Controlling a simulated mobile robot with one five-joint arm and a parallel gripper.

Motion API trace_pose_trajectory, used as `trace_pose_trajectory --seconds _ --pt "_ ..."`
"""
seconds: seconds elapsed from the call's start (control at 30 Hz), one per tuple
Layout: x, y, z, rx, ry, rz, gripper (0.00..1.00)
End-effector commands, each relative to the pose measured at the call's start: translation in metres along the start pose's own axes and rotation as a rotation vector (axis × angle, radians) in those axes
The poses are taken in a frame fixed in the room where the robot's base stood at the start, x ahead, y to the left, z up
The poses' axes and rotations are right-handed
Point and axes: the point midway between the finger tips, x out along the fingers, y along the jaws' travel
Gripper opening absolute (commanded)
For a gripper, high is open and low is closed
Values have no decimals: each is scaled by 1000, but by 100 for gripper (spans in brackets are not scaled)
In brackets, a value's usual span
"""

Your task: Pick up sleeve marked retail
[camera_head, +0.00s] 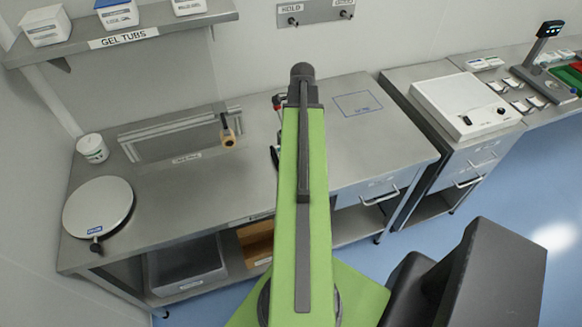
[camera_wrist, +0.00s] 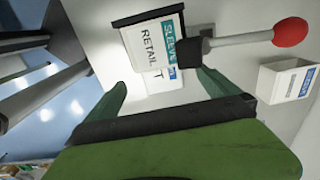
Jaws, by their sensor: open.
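The sleeve marked RETAIL (camera_wrist: 150,44) shows in the wrist view as a white piece with a teal label band, at the top centre. A dark edge runs along its top. A second white piece with a blue band (camera_wrist: 158,79) lies partly hidden behind it. My gripper (camera_wrist: 162,80) is open, its two green fingers apart below the sleeve, with nothing seen held between them. A grey rod with a red knob (camera_wrist: 290,32) and a black joint crosses beside the sleeve's right side, above the right finger. In the head view my arm hides the gripper and the sleeve.
A white box with a blue label (camera_wrist: 288,80) stands right in the wrist view. The head view shows a steel bench (camera_head: 220,175), a round plate (camera_head: 98,207), a HOLD peg strip (camera_head: 315,12), a gel tub shelf (camera_head: 125,40) and a white device (camera_head: 468,105).

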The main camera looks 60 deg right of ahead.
Motion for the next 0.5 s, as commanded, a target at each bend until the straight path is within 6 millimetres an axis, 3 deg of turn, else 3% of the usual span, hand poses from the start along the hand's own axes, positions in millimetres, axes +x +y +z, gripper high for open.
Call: trace_pose_trajectory --seconds 0.03,0.3,0.5 --pt "18 0 0 0 0 0 100" --pt "23 0 -1 1 0 0 100" --pt "54 2 -3 1 0 0 100"
